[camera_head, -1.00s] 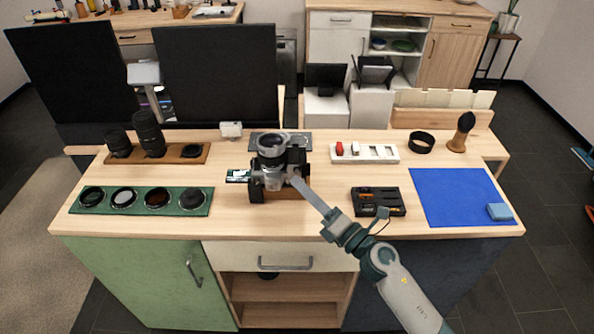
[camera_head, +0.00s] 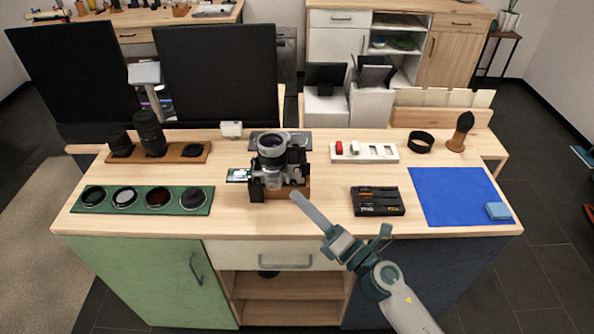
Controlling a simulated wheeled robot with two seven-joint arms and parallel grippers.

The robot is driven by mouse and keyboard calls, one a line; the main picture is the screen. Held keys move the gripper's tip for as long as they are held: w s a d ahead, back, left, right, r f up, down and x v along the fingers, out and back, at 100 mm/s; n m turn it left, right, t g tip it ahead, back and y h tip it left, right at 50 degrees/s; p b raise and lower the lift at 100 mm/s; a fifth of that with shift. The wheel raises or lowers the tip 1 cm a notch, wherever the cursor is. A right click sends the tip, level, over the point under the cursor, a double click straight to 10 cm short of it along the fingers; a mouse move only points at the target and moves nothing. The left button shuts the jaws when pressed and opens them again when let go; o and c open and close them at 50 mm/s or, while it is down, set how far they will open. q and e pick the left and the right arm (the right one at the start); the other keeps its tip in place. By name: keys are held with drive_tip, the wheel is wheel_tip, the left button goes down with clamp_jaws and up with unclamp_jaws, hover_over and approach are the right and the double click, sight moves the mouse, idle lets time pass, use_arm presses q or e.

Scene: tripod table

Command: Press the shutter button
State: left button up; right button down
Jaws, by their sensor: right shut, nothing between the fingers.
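The camera (camera_head: 272,174), silver and black with its lens pointing up, stands on a small wooden block (camera_head: 285,193) at the middle of the table. Its side screen (camera_head: 239,175) is flipped out to the left. The shutter button is too small to make out. My right gripper (camera_head: 297,196) is shut and empty. Its narrow tip is in front of the camera, at the lower right, and looks apart from it. My left gripper is not in view.
A black case (camera_head: 377,201) lies right of my right gripper, then a blue mat (camera_head: 450,198). A green tray (camera_head: 100,209) of round filters and a wooden lens rack (camera_head: 180,158) are on the left. A white tray (camera_head: 363,158) is behind. Bare wood lies along the front edge.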

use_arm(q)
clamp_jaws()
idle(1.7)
